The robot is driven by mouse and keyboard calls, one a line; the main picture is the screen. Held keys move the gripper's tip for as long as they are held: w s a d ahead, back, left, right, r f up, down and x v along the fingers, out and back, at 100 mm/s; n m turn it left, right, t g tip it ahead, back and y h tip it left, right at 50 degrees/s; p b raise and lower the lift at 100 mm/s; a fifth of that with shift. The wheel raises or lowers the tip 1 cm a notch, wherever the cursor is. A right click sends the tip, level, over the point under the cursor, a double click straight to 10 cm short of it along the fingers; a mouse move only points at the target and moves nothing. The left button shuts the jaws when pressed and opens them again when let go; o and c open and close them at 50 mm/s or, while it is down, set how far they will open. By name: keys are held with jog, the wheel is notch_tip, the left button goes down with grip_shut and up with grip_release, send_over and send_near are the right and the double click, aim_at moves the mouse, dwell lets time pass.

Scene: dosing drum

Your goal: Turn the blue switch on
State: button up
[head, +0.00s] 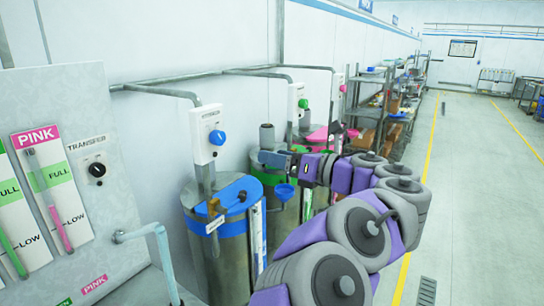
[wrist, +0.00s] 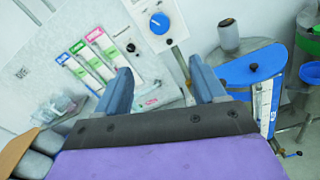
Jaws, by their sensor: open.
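The blue switch (head: 217,137) is a round blue knob on a white box (head: 206,122) fixed to the wall pipe above a drum with a blue lid. In the wrist view the blue knob (wrist: 159,23) is ahead of and above the fingers, with a pale mark on its face. My gripper (wrist: 163,88) is open and empty, its two blue-grey fingers apart and not touching the knob. In the head view my arm reaches in from the lower right, and its gripper end (head: 275,160) is to the right of the knob. The exact switch position is too small to read.
The blue-lidded drum (head: 228,252) stands below the switch. Green (head: 303,103) and pink (head: 342,88) knobs are farther along the wall. A panel with a black transfer knob (head: 97,169) and gauges is at left. Open floor (head: 470,200) lies to the right.

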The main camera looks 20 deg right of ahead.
jog(key=shift+s, duration=0.25)
dwell(0.5)
jog(key=v, duration=1.7)
jog(key=shift+d, duration=0.15)
jog(key=shift+f, duration=0.1)
